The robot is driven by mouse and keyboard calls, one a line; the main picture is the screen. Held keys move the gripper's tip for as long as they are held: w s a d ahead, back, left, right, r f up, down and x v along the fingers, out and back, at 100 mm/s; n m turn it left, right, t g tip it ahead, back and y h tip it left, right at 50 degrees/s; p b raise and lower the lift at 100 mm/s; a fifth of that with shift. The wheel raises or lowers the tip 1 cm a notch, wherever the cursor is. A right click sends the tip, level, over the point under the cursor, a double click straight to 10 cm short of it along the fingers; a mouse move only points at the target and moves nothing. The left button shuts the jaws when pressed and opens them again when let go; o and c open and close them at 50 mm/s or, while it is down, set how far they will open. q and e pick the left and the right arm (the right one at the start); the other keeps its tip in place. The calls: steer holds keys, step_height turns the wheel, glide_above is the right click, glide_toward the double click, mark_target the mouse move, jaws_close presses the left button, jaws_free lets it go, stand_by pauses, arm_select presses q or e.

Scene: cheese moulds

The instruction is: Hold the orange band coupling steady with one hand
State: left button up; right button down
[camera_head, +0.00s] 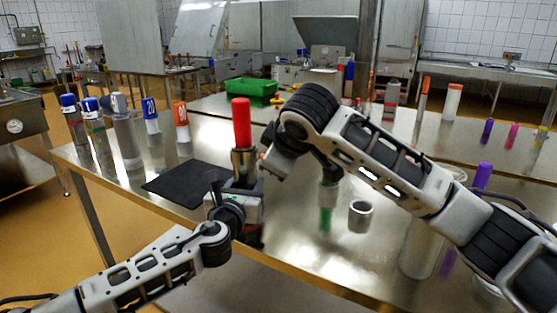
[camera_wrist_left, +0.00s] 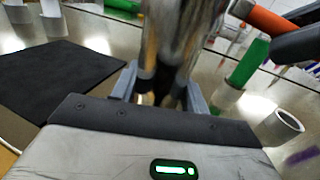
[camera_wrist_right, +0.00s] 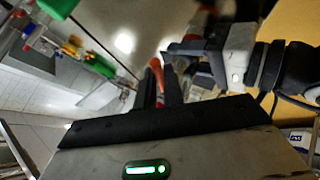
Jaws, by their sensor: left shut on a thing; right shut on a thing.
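A metal cylinder (camera_head: 244,165) stands upright near the table's front edge, with a red-orange cylinder (camera_head: 241,122) above it. I take these to be the orange band coupling. My left gripper (camera_head: 238,190) is at its lower part. In the left wrist view, its fingers (camera_wrist_left: 160,88) are shut around the shiny metal body (camera_wrist_left: 185,35). My right gripper (camera_head: 268,160) is close on the right side, its fingertips mostly hidden in the head view. In the right wrist view its fingers (camera_wrist_right: 160,90) are shut on an orange-red piece (camera_wrist_right: 157,72), largely hidden.
A black mat (camera_head: 180,183) lies left of the coupling. Several capped cylinders (camera_head: 125,140) stand at the table's left. A grey ring (camera_head: 361,215) and a green-ended cylinder (camera_head: 327,205) stand to the right. A green crate (camera_head: 250,88) is behind. My right arm crosses above the table.

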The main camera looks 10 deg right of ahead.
arm_select(q)
steer(key=shift+f, duration=0.1)
arm_select(e)
steer(key=shift+d, duration=0.1)
steer(key=c, duration=1.5)
jaws_free()
steer(key=v, duration=1.2)
arm_select(q)
steer(key=o, duration=1.4)
steer(key=shift+c, duration=0.2)
